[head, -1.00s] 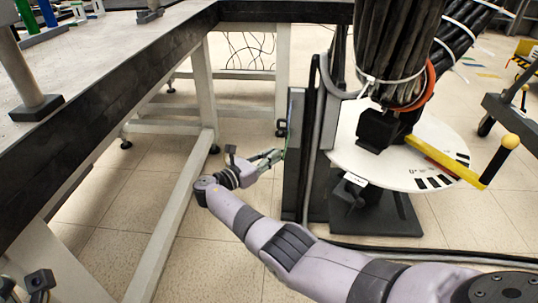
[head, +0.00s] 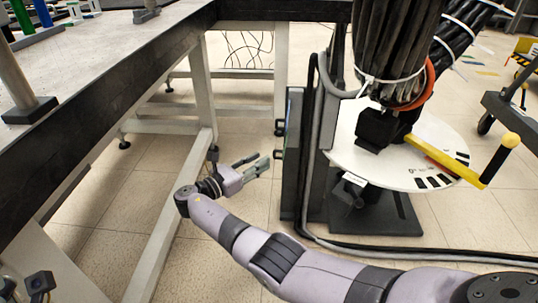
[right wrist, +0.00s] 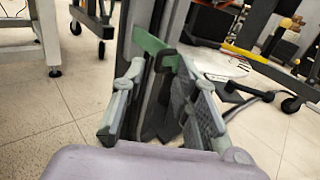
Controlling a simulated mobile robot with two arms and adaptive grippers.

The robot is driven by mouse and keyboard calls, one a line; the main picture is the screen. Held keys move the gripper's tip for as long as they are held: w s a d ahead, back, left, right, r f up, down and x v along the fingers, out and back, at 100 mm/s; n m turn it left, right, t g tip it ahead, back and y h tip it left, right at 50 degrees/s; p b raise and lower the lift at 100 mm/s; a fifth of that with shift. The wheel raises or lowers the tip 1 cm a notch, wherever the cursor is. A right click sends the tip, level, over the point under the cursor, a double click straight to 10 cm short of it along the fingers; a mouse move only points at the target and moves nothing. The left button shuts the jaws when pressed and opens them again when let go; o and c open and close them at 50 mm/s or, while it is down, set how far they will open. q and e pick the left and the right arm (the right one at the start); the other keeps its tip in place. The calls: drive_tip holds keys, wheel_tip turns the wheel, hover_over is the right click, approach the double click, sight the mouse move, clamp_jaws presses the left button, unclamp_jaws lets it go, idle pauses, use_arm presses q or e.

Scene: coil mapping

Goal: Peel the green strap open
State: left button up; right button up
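In the right wrist view, the green strap (right wrist: 151,43) crosses the dark upright post and cables, just beyond my fingertips. Its right end lies near a dark piece between the fingers. I cannot tell whether a finger touches it. My right gripper (right wrist: 160,72) is open, its two grey fingers spread apart with nothing clearly held between them. In the head view, the right gripper (head: 257,163) is left of the dark post (head: 291,160), with a small gap to it. The strap cannot be made out clearly there.
A thick black cable bundle (head: 398,45) stands over a round white plate (head: 355,150) with a yellow handle (head: 450,160). A grey hose (head: 312,120) runs down beside the post to the floor. A workbench (head: 90,85) fills the left.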

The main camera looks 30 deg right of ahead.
drive_tip(key=v, duration=0.5)
drive_tip(key=shift+s+a+f, duration=0.1)
drive_tip(key=shift+s+a, duration=0.1)
drive_tip(key=shift+f, duration=0.1)
